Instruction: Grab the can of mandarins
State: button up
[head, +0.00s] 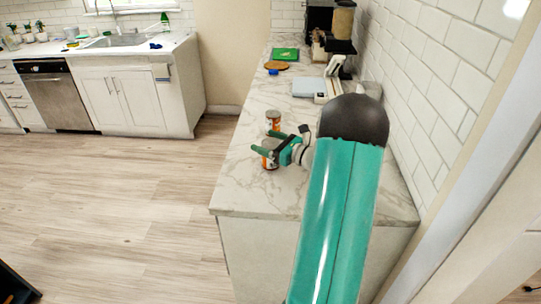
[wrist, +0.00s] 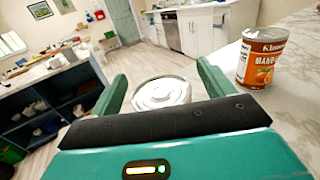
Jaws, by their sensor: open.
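In the head view this nearer can (head: 270,161) is partly covered by the gripper. Its label cannot be read, and I cannot tell if the fingers touch it.
The marble counter (head: 243,185) has its open edge on the left and a tiled wall (head: 440,95) on the right. The counter's near left part is clear.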

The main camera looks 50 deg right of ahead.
jog(key=shift+w, duration=0.3)
jog(key=c, duration=1.3)
jog(key=shift+r, duration=0.1)
